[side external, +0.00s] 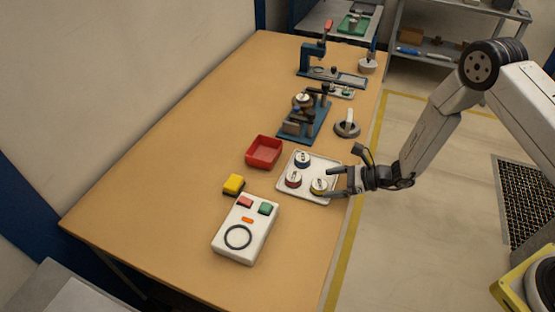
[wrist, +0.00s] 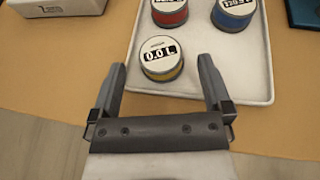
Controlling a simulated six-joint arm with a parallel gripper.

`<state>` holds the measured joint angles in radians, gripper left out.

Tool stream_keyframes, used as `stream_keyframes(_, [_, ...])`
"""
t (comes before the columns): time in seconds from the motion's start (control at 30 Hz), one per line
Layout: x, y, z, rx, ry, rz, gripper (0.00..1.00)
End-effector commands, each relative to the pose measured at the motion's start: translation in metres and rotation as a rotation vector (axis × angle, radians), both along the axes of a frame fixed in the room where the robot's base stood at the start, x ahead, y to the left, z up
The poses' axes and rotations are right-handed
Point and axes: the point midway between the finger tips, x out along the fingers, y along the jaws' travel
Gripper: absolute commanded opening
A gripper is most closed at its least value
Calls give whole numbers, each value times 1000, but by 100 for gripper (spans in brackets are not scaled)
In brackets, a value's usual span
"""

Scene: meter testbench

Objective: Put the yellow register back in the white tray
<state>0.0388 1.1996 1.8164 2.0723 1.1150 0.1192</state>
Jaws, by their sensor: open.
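The yellow register (side external: 319,186) is a short round meter with a yellow side and a white dial. It sits in the white tray (side external: 322,160), in the corner nearest my gripper, and it also shows in the wrist view (wrist: 161,59), where its dial reads about 0.0 L. A red register (side external: 293,179) and a blue register (side external: 302,158) stand in the same tray. My gripper (side external: 333,182) is open and empty at the tray's right edge. In the wrist view its two fingers (wrist: 162,82) reach either side of the yellow register, apparently without touching it.
A red bin (side external: 264,152) stands left of the tray. A yellow block (side external: 233,184) and a white box with buttons (side external: 245,229) lie to the front left. A blue test fixture (side external: 306,118) and a grey round part (side external: 347,126) stand behind. The left bench surface is clear.

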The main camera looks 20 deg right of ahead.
Motion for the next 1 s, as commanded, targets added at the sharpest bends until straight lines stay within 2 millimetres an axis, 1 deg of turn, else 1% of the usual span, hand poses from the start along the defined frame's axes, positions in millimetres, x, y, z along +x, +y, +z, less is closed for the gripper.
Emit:
stream_keyframes(0.03, [-3, -8, 3, -1, 0, -4, 100])
stream_keyframes(0.3, [-27, -42, 21, 0, -1, -4, 100])
stream_keyframes(0.5, [-39, -61, 30, -1, 0, -3, 100])
stream_keyframes(0.7, [-45, -68, 34, -1, 0, -1, 100])
stream_keyframes(1.0, [-46, -69, 34, 0, 0, 0, 100])
